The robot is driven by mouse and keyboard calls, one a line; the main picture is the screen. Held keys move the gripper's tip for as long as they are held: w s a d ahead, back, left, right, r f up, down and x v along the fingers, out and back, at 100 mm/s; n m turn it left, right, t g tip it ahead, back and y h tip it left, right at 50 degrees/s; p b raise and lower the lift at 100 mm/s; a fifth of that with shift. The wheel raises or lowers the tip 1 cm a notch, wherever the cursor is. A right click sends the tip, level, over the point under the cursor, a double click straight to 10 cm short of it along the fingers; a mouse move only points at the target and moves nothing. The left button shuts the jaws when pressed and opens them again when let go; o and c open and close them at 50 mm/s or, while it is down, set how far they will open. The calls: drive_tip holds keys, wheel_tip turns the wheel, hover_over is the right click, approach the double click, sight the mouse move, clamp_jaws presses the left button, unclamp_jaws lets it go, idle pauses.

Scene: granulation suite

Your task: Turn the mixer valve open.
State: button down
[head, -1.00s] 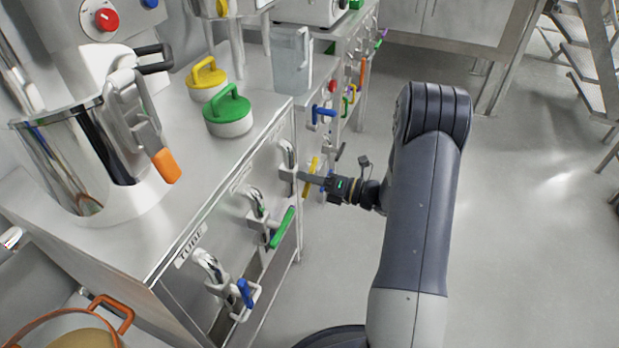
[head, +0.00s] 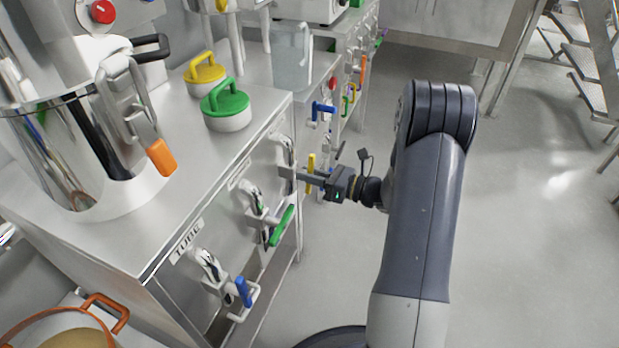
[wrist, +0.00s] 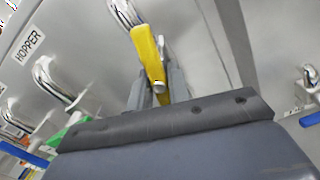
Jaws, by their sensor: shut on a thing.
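A valve with a yellow lever handle (head: 310,172) sits on the front of the steel cabinet, under a bent chrome pipe. My gripper (head: 302,178) is shut on this yellow handle. The wrist view shows the handle (wrist: 149,52) running down between the two jaws (wrist: 157,88). The jaws hide part of the valve body. In the head view the handle stands nearly upright. No label reading "mixer" can be read in either view.
Beside it are a green-handled valve (head: 280,226) and a blue-handled valve (head: 243,292) under the TUBE label (head: 188,240). The wrist view shows a HOPPER label (wrist: 30,45). Green (head: 227,107) and yellow (head: 206,76) lidded pots stand on the cabinet.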

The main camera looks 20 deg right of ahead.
drive_tip(key=shift+f+n+b, duration=0.1)
drive_tip(key=shift+n+b, duration=0.65)
drive_tip(key=shift+n, duration=0.85)
drive_tip(key=c, duration=1.3)
unclamp_jaws()
drive_tip(key=p+v, duration=0.2)
drive_tip(key=v, duration=0.8)
drive_tip(key=shift+s+d, duration=0.2)
drive_tip(key=shift+d, duration=0.15)
